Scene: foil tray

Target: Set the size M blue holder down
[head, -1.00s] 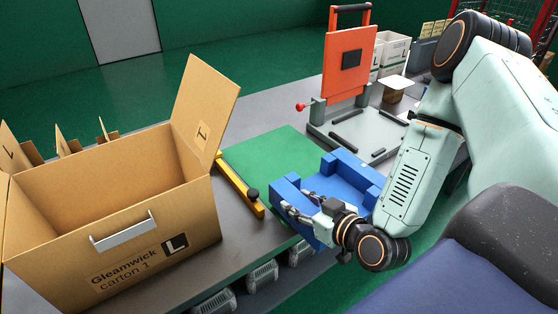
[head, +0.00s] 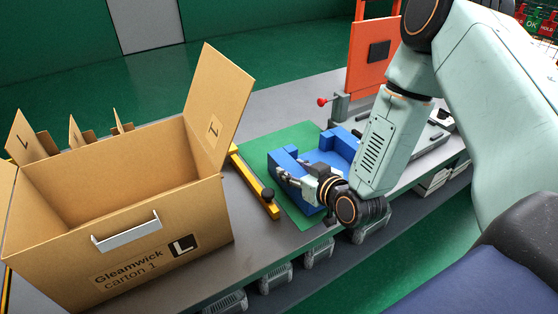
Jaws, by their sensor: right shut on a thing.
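The blue holder (head: 284,163) is a chunky blue frame with raised blocks, at the middle of the head view over the green mat (head: 296,136). My right gripper (head: 283,176) is shut on its near left side. The arm hides part of the holder's right side. Whether its underside touches the mat I cannot tell. No size mark shows on the holder. My left gripper is out of view.
An open cardboard carton marked L (head: 150,205) stands on the left of the bench. A yellow bar (head: 254,183) with a black knob lies between carton and mat. An orange-plated press (head: 372,55) stands behind the holder.

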